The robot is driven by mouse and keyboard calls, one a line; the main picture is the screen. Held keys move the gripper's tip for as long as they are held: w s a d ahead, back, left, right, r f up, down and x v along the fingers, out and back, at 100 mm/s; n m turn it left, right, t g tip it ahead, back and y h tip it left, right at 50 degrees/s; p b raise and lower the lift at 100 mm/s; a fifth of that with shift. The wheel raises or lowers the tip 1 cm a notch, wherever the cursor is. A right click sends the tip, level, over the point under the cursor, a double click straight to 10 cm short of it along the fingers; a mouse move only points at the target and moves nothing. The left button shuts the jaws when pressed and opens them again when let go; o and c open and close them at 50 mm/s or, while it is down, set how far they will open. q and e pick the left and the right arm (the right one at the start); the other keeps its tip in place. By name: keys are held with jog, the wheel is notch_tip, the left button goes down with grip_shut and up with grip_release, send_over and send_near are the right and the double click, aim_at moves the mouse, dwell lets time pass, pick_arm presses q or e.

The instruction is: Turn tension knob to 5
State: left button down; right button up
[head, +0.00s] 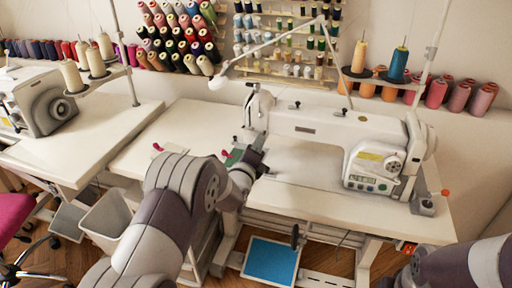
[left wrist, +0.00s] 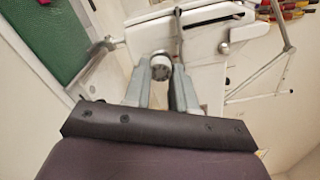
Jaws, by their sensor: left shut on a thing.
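The white sewing machine (head: 335,128) stands on the middle table in the head view. My left gripper (head: 257,146) is at the machine's left end, by the needle head (head: 258,108). In the left wrist view, my left gripper (left wrist: 161,82) has its two grey fingers on either side of a small round grey-white tension knob (left wrist: 160,67). The fingers are shut on it. The number on the knob is too small to read. In the head view my gripper and arm hide the knob. My right arm shows at the lower right, with its gripper out of sight.
A green mat (left wrist: 62,38) lies beside the machine in the left wrist view. A thin lamp arm (head: 270,45) reaches over the machine. Thread spools (head: 180,35) hang on the wall behind. Another machine (head: 40,100) stands on the left table. A bin (head: 105,217) stands below.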

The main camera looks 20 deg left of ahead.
pick_arm(q)
jog(key=c, duration=0.9)
grip_release()
jog(key=s, duration=0.6)
jog(key=s+p, duration=0.1)
jog(key=s, duration=0.5)
jog(key=shift+s+a, duration=0.2)
jog(key=shift+s, duration=0.15)
